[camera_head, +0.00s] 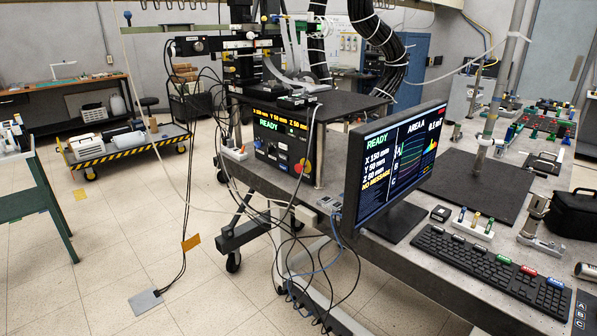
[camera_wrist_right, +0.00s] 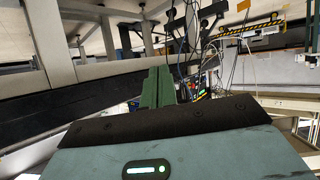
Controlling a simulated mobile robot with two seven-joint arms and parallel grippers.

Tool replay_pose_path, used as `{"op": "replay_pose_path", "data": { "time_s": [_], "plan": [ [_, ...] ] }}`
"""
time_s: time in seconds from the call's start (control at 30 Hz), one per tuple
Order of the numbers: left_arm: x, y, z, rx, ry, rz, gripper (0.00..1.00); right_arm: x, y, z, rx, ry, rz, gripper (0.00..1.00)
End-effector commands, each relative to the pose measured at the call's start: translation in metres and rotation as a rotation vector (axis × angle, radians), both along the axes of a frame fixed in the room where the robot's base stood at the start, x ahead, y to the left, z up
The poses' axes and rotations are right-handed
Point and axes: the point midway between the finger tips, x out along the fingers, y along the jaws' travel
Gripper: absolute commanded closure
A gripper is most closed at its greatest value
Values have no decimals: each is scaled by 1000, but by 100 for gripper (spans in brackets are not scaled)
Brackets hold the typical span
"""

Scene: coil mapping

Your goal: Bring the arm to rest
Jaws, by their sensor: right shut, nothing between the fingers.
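My right gripper (camera_wrist_right: 158,74) shows in the right wrist view, with its two green fingers together at the centre and nothing between them. The dark and grey-green gripper body fills the lower part of that view. Neither arm nor gripper shows in the head view. My left gripper is in neither view.
In the head view, a monitor (camera_head: 398,165) and a keyboard (camera_head: 480,265) stand on the workbench (camera_head: 385,262) at right. Behind the monitor is a control box (camera_head: 284,150). Cables hang to the floor. A wheeled cart (camera_head: 125,143) stands at left; the floor (camera_head: 95,270) at lower left is mostly clear.

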Motion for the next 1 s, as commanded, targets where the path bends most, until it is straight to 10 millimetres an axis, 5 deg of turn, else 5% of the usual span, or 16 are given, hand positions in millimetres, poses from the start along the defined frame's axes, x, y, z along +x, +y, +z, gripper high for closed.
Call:
{"op": "replay_pose_path", "data": {
  "time_s": [0.03,0.2,0.4,1.0],
  "plan": [
    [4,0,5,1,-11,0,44,-28,15,-3,5,57,34,100],
    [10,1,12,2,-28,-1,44,-107,57,-11,27,229,114,100],
    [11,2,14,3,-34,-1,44,-157,81,-10,44,337,152,100],
    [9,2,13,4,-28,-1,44,-165,85,-10,46,356,158,100]
  ]
}}
